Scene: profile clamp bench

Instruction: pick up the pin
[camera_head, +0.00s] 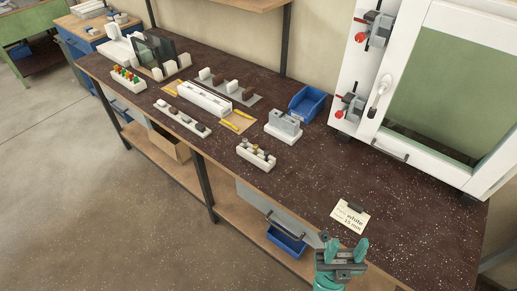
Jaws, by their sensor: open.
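A small white rack (256,156) near the bench's front edge holds several short metallic or brownish pieces that look like pins (257,148). They are too small to tell apart, and I cannot tell which is the pin. Another white block (128,84) at the far left holds red, yellow and green pieces. My gripper (346,251) is at the bottom right, by the front edge of the bench. Its teal fingers are apart with nothing between them. It is well to the right of and nearer than the rack.
A card (350,218) reading "white" and "15 mm" lies beyond my gripper. A white-framed panel (440,90) bounds the right. Dark benchtop (310,180) between rack and card is clear.

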